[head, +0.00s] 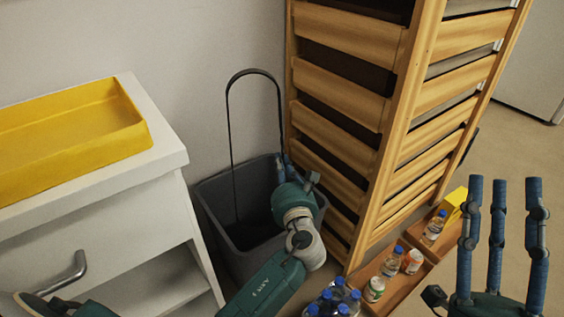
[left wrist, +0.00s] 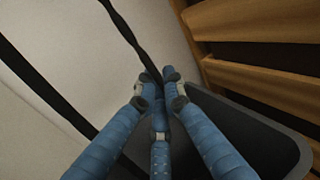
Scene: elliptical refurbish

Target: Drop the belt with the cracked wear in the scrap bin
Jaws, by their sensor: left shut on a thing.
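A thin black belt (head: 229,115) forms a tall loop above the dark grey scrap bin (head: 208,222). Its left strand hangs down into the bin opening. My left gripper (head: 284,162) is over the bin's right side, at the lower end of the right strand. In the left wrist view, the blue fingers of my left gripper (left wrist: 162,84) are shut on the belt (left wrist: 125,30), with the bin's rim (left wrist: 296,150) below. Any crack on the belt is too small to make out. My right gripper (head: 505,190) is at the right, fingers spread upward, open and empty.
A wooden slatted rack (head: 395,110) stands close to the bin's right. A white cabinet (head: 170,158) with a yellow tray (head: 140,137) is on the left. Bottles (head: 435,226) and cans (head: 412,260) stand in a wooden tray (head: 398,288) at the lower right.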

